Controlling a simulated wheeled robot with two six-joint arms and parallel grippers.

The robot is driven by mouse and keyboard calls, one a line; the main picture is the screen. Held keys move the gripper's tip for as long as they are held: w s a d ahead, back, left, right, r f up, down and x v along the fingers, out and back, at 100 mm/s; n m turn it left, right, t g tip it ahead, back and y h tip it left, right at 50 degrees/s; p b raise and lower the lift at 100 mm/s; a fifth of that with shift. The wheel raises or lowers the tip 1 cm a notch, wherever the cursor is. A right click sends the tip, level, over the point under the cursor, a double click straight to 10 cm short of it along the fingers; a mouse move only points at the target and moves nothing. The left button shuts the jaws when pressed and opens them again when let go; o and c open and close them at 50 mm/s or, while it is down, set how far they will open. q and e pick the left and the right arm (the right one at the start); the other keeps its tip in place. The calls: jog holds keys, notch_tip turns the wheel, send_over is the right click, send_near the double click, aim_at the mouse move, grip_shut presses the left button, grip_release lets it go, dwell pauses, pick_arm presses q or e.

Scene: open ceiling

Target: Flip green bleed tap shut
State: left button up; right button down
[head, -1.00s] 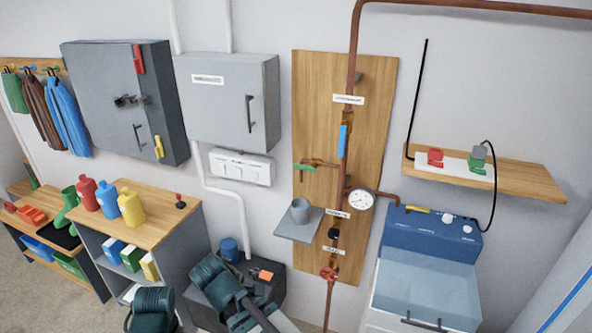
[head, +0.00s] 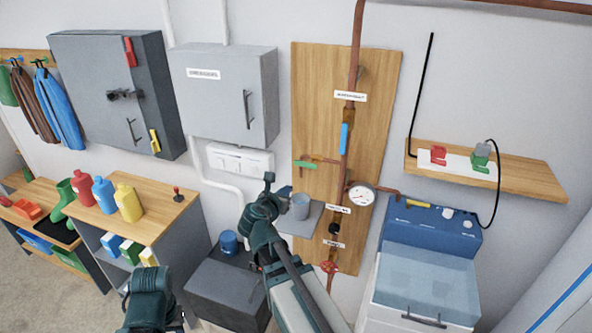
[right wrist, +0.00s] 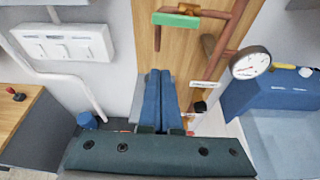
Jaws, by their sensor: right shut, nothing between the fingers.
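The green bleed tap lever (head: 305,164) sits at the left end of a short copper branch pipe on the wooden board. It lies about level, roughly in line with the branch. In the right wrist view the green lever (right wrist: 175,20) shows at the top, beside a brass body. My right gripper (head: 286,191) is shut and empty, below and left of the lever and apart from it. Its blue fingers (right wrist: 160,98) lie together in the right wrist view. A grey cup (head: 300,207) stands on a small shelf (head: 302,229) below the tap.
A blue lever (head: 344,138) and a pressure gauge (head: 361,196) are on the main pipe, right of the tap. A white switch box (head: 239,160) and grey cabinet (head: 222,95) are to the left. A blue-topped sink unit (head: 432,232) stands at the right.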

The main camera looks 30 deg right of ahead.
aim_at(306, 163)
jog(key=b+x, duration=0.3)
jog(key=x, duration=0.7)
jog(key=shift+r+p, duration=1.85)
jog(key=shift+r, duration=0.1)
